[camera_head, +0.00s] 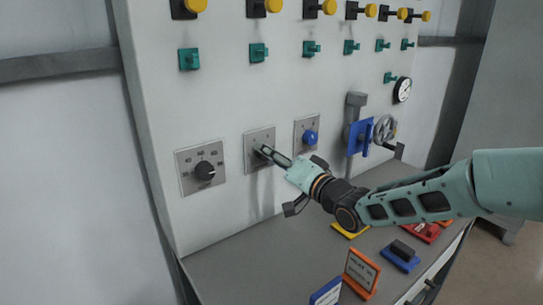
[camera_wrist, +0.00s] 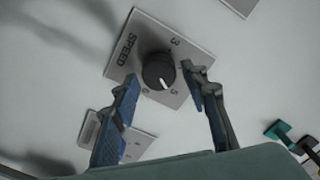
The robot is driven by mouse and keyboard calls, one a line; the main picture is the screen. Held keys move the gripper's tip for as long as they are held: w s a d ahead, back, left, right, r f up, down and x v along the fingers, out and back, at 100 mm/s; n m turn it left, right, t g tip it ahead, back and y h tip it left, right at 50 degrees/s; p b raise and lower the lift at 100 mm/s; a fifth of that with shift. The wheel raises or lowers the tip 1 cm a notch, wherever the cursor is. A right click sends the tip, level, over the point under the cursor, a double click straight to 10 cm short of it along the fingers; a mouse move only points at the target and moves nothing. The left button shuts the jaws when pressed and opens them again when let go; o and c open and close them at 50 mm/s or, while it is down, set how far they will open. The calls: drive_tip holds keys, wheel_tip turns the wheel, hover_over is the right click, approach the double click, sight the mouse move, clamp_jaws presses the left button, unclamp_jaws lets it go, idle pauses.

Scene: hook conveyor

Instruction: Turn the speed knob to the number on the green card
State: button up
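The speed knob (camera_wrist: 158,70) is black and round on a square grey plate (camera_wrist: 122,58) marked SPEED, with a 3 readable. A white pointer mark on the knob points down in the wrist view, near the numbers along that side; I cannot tell which number. My gripper (camera_wrist: 160,82) is open, with one blue-padded finger on each side of the knob; contact is not clear. In the head view, my gripper (camera_head: 264,151) is in front of the middle plate (camera_head: 251,137) and largely hides the knob. I see no green card.
Another dial (camera_head: 204,171) is left of my gripper, and a blue knob (camera_head: 310,138) is right. Farther right are a blue lever (camera_head: 361,136) and handwheel (camera_head: 385,130).

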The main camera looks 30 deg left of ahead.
drive_tip(key=c, duration=0.8)
drive_tip(key=shift+c, duration=0.2)
drive_tip(key=shift+s+a+f+n+b, duration=0.1)
drive_tip(key=shift+s+n+b, duration=0.1)
drive_tip(key=shift+n+b, duration=4.9)
drive_tip(key=shift+s+a+f+n+b, duration=0.15)
drive_tip(key=shift+n+b, duration=3.2)
drive_tip(key=shift+n, duration=3.45)
drive_tip(key=shift+d+r, duration=0.1)
drive_tip(key=o, duration=1.2)
drive_tip(key=shift+c, duration=0.2)
